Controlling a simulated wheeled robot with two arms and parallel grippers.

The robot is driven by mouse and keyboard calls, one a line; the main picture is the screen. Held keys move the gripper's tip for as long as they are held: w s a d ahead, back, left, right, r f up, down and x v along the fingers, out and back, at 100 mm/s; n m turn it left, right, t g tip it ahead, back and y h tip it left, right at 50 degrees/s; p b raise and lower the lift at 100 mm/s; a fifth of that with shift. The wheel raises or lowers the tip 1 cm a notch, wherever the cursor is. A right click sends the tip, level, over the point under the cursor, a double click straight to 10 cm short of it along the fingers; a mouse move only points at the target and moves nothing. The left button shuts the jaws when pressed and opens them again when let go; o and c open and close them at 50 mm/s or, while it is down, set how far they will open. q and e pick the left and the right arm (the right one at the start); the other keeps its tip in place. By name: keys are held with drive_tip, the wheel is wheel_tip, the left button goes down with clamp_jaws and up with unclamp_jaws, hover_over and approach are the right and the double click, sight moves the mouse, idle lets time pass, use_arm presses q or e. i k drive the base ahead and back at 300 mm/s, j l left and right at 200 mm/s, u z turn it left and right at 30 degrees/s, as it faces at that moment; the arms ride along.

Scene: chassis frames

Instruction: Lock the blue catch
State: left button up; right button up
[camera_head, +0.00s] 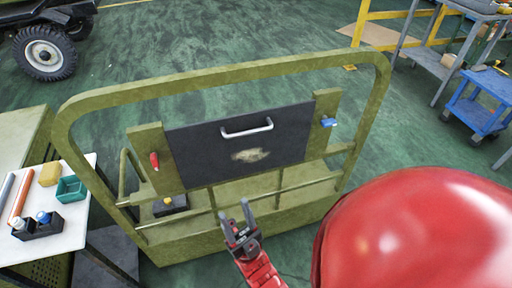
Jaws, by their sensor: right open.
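The blue catch (328,122) is a small blue lever on the right post (324,104) of the green chassis frame (222,76). It points out to the right, roughly level. A red catch (154,160) sits on the left post and hangs roughly upright. Between the posts is a dark panel (200,150) with a pale handle (246,128). My right gripper (237,215) is open and empty, low in front of the frame, below and left of the blue catch and apart from it. My left gripper is out of view.
A white table (70,238) at the left holds a teal bin (71,189), a yellow block (50,174) and bottles in a black holder (38,228). A blue cart (480,108) stands far right. My large red arm link covers the lower right.

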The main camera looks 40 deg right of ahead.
sight(325, 123)
drive_tip(key=z, duration=1.1)
drive_tip(key=k, duration=0.2)
